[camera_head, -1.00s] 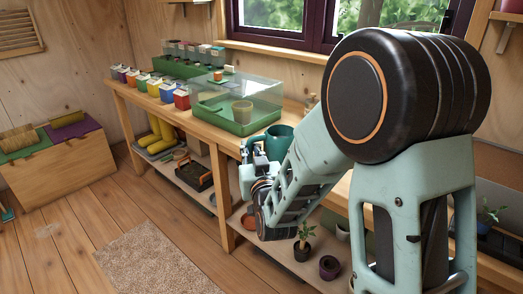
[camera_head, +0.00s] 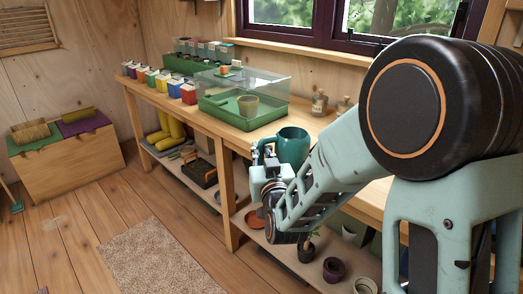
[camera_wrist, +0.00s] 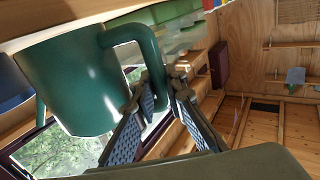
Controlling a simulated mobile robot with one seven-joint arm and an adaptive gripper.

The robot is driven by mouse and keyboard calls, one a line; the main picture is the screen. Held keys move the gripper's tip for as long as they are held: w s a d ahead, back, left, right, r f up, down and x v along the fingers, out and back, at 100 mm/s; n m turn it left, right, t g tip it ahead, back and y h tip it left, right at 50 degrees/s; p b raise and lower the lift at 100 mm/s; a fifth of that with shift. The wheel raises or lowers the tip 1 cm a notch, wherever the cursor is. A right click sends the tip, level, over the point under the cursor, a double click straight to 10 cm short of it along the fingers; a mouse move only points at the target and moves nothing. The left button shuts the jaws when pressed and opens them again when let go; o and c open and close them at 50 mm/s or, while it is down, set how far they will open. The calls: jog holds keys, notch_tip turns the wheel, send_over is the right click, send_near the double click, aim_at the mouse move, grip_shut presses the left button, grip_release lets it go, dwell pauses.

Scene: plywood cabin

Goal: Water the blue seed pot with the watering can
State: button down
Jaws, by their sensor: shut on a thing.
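The teal watering can (camera_head: 293,146) is held up at the bench's front edge. My gripper (camera_head: 266,156) is on its left side. In the wrist view my gripper (camera_wrist: 163,92) is shut on the handle of the watering can (camera_wrist: 72,85), and the can's body is to the left. I cannot surely pick out the blue seed pot. A small blue carton-like container (camera_head: 175,89) stands in the coloured row on the bench. An olive pot (camera_head: 248,106) stands in a green tray under a clear cover.
The wooden bench (camera_head: 222,128) runs along the wall with the clear-covered green tray (camera_head: 228,121) on it. Small bottles (camera_head: 320,103) stand behind the can. The lower shelf holds a purple pot (camera_head: 334,269) and a seedling. The floor in front is open, with a rug (camera_head: 155,262).

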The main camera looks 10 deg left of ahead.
jog(key=shift+b, duration=0.55)
notch_tip(320, 180, up, 4)
jog(key=m+p, duration=0.2)
jog(key=p, duration=0.1)
jog(key=shift+a+r, duration=0.1)
jog(key=shift+r, duration=0.15)
jog(key=shift+r+m+g+p, duration=0.3)
jog(key=shift+r+m+p, duration=0.3)
jog(key=shift+r+p, duration=0.6)
jog(key=shift+f+b, duration=0.1)
jog(key=shift+b, duration=0.25)
jog(key=shift+f+n+b, duration=0.5)
jog(key=shift+f+b, duration=0.65)
jog(key=shift+b, duration=0.5)
jog(key=shift+f, duration=0.1)
jog(key=shift+w+d+r+m+p, duration=0.15)
jog(key=shift+r+m+p, duration=0.3)
jog(key=shift+r, duration=0.5)
jog(key=shift+s+d+r+m+p, duration=0.1)
jog(key=shift+r+m+p, duration=0.2)
jog(key=shift+r+p, duration=0.45)
jog(key=shift+w+d+r+m+p, duration=0.15)
jog(key=shift+r+m+p, duration=0.2)
jog(key=shift+r, duration=0.75)
dwell(0.6)
